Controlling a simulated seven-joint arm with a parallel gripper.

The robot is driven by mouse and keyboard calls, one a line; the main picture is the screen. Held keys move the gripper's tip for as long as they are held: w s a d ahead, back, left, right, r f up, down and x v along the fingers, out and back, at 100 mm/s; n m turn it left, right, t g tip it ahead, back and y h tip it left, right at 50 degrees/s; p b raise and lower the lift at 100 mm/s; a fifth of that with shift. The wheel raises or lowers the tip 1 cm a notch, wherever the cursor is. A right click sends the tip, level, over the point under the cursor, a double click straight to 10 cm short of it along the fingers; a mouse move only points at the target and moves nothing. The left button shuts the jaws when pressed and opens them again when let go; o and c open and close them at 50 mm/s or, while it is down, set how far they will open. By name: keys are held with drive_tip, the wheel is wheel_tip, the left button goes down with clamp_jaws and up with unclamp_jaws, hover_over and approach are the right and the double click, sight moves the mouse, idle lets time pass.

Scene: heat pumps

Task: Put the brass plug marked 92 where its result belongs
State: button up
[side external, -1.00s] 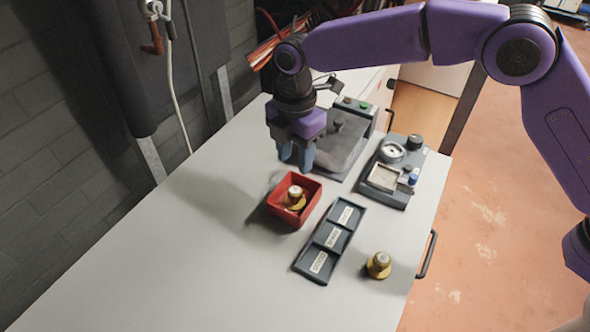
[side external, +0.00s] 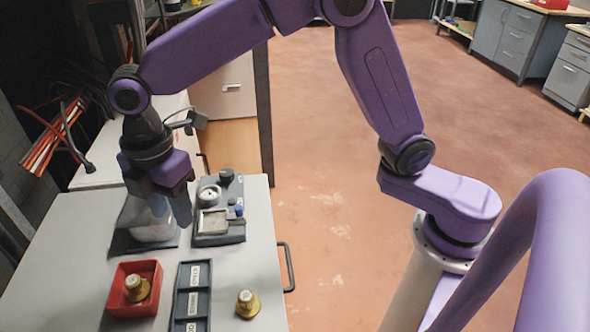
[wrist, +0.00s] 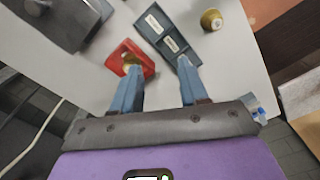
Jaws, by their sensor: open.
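One brass plug (side external: 137,287) with a pale top stands in a red bin (side external: 118,308). A second brass plug (side external: 247,304) stands on the bench to the right of a dark tray (side external: 180,297). I cannot read the mark on either plug. The tray has three labelled compartments and no plug in those I see; its near end is cut off. My gripper (side external: 170,214) is open and empty above the bench, behind the bin. In the wrist view my gripper (wrist: 158,67) has the bin (wrist: 117,61) just beyond its left fingertip and the tray (wrist: 149,31) beyond its right.
A grey instrument (side external: 221,238) with a round dial, a square recess, a dark knob and a blue part stands right of my gripper. A grey flat-plate device (side external: 122,243) is partly hidden by my gripper and a pale, blurred shape. A handle juts from the bench's right side.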

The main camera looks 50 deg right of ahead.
drive_tip(key=s+d+m, duration=0.4)
drive_tip(key=s+d, duration=0.7)
drive_tip(key=d, duration=0.2)
drive_tip(key=s+d+f+m, duration=0.1)
drive_tip(key=s+d+m, duration=0.3)
drive_tip(key=s+d, duration=0.7)
drive_tip(key=d, duration=0.2)
drive_tip(key=shift+d+f, duration=0.25)
drive_tip(key=shift+d, duration=0.1)
